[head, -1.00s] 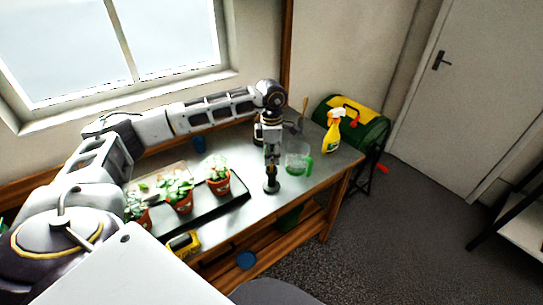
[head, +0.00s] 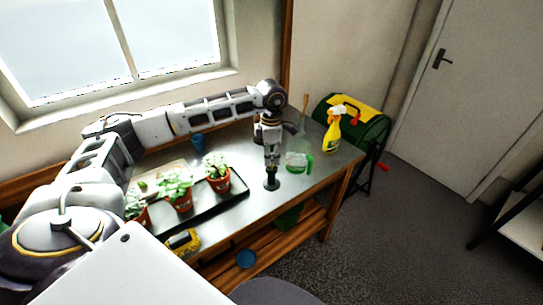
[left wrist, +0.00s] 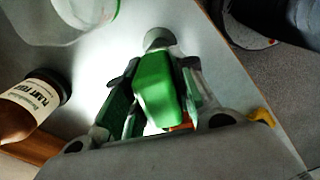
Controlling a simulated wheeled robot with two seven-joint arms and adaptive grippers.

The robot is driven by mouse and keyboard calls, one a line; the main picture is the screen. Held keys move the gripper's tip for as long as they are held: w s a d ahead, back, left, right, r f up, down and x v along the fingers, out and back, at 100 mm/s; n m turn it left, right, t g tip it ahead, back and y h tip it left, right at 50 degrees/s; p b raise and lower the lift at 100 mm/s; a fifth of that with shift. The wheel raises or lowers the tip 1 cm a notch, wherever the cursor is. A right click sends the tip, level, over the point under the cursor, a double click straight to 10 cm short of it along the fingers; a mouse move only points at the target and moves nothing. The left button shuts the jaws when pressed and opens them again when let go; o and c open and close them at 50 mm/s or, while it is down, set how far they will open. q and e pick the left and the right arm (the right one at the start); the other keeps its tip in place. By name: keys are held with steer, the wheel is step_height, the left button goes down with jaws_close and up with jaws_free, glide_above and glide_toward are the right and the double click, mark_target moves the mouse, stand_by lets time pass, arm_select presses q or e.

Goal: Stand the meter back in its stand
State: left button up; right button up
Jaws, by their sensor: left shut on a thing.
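My left gripper (head: 272,163) points down over the metal bench. It is shut on the meter (left wrist: 156,88), a green body between its fingers in the left wrist view. In the head view the meter is too small and covered to make out clearly. A dark round base (head: 271,185), which looks like the stand, sits on the bench directly below the gripper. A grey round piece (left wrist: 159,38) shows beyond the meter's far end in the left wrist view. I cannot tell whether the meter touches the stand. My right gripper is not in view.
A clear jug with a green handle (head: 297,162) stands close to the right of the gripper. A yellow spray bottle (head: 333,132) is farther right. A black tray (head: 234,195) with potted plants lies left. A brown plant feed bottle (left wrist: 28,108) shows in the wrist view.

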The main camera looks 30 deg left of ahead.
mark_target(272, 148)
arm_select(q)
steer(key=shift+f+b, duration=0.8)
steer(key=shift+f, duration=0.3)
stand_by(1.2)
steer(key=o, duration=1.1)
steer(key=shift+r+p, duration=3.5)
steer(key=shift+r, duration=1.05)
